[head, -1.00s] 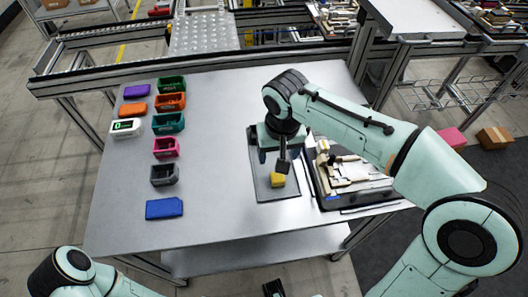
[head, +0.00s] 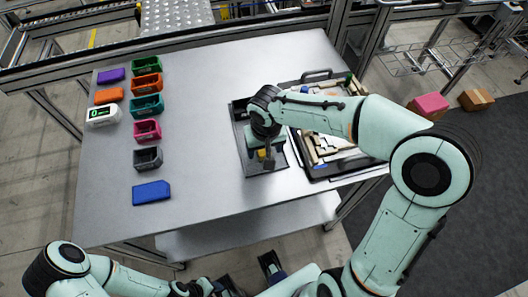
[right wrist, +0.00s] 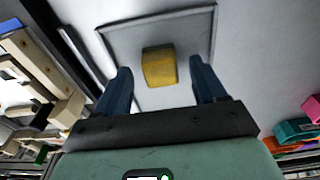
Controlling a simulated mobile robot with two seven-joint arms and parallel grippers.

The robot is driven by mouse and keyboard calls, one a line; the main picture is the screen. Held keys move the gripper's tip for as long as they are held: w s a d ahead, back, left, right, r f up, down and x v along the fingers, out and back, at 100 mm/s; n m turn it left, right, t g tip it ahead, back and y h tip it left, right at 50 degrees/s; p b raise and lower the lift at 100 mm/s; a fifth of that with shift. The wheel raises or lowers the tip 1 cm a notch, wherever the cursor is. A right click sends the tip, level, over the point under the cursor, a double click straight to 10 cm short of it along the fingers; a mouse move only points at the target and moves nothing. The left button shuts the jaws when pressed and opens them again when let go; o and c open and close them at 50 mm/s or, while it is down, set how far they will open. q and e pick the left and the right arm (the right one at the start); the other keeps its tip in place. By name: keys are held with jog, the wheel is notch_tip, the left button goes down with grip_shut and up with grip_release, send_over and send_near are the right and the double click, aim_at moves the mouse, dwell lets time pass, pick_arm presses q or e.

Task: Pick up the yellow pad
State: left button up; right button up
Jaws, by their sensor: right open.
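The yellow pad (head: 262,154) is a small block on a shallow grey tray (head: 281,165) on the table. My right gripper (head: 265,160) points down over the tray and partly hides the pad in the head view. In the right wrist view the whole pad (right wrist: 158,68) shows between and just beyond the two spread blue fingers (right wrist: 162,75), with a gap on each side. The right gripper is open and empty. My left gripper (head: 250,276) is low at the picture's bottom edge, off the table, its dark fingers apart and empty.
A black-framed tray of pale parts (head: 325,168) stands close to the right of the grey tray. Coloured bins (head: 147,106), flat pads and a white display device (head: 103,115) line the left side. A blue pad (head: 151,193) lies in front. The middle table is clear.

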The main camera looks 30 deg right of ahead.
jog(key=shift+w+f, duration=0.15)
jog(key=shift+f, duration=0.6)
pick_arm(q)
jog(key=shift+f, duration=0.1)
pick_arm(e)
jog(key=c, duration=1.1)
pick_arm(q)
jog(key=r+p, duration=0.1)
jog(key=r, duration=0.1)
jog(key=w+r+p, duration=0.1)
jog(key=p, duration=0.1)
jog(key=shift+w+r, duration=0.2)
jog(key=shift+r, duration=0.15)
pick_arm(e)
notch_tip(320, 180, up, 20)
jog(key=shift+r, duration=0.1)
jog(key=shift+o, duration=1.2)
jog(key=shift+c, duration=0.4)
